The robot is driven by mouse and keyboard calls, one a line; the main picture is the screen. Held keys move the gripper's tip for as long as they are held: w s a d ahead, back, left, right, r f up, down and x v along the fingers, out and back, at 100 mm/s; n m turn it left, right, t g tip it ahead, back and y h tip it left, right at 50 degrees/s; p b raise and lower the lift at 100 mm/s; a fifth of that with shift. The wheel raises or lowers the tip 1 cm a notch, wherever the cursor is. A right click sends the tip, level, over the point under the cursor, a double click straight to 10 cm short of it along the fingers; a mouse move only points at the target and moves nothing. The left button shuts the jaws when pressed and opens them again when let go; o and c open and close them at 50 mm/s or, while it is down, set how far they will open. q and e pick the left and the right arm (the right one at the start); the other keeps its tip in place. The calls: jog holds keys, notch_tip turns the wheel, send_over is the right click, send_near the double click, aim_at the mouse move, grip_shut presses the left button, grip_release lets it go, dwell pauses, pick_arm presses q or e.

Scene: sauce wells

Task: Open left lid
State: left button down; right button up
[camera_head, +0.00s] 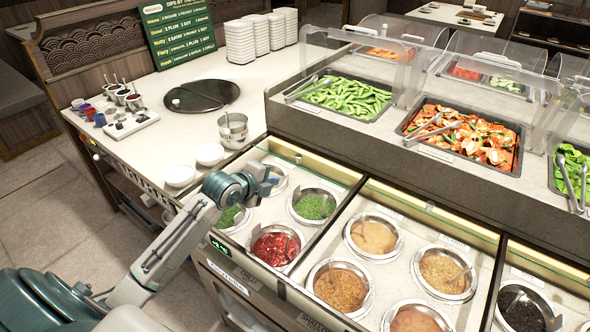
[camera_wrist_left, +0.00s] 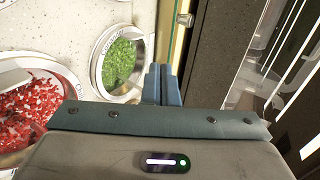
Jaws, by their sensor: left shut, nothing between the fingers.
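The left sauce compartment (camera_head: 268,212) holds round wells: chopped green herbs (camera_head: 313,206), a red chili sauce (camera_head: 275,246) and more greens partly behind my arm. My left gripper (camera_head: 270,178) is shut and empty, above the left part of this compartment. In the left wrist view its closed fingers (camera_wrist_left: 162,85) are beside the rim of the green well (camera_wrist_left: 120,60), close to the compartment's edge strip (camera_wrist_left: 180,40). The red well (camera_wrist_left: 30,112) lies further left. My right gripper is not in view.
The right compartment (camera_head: 387,272) holds brown and tan sauces. A raised counter (camera_head: 330,125) with food trays and clear guards stands behind. White bowls (camera_head: 180,175), a metal pot (camera_head: 233,130) and a dark round plate (camera_head: 201,96) sit on the left counter.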

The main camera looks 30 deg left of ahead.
pick_arm(q)
jog(key=p+x, duration=0.1)
jog(key=x, duration=0.3)
jog(key=r+p+x, duration=0.1)
jog(key=x, duration=0.3)
jog(key=p+x, duration=0.2)
jog(key=x, duration=0.2)
jog(key=shift+w+r, duration=0.15)
jog(key=shift+w, duration=0.35)
jog(key=shift+w+d, duration=0.15)
jog(key=shift+w, duration=0.5)
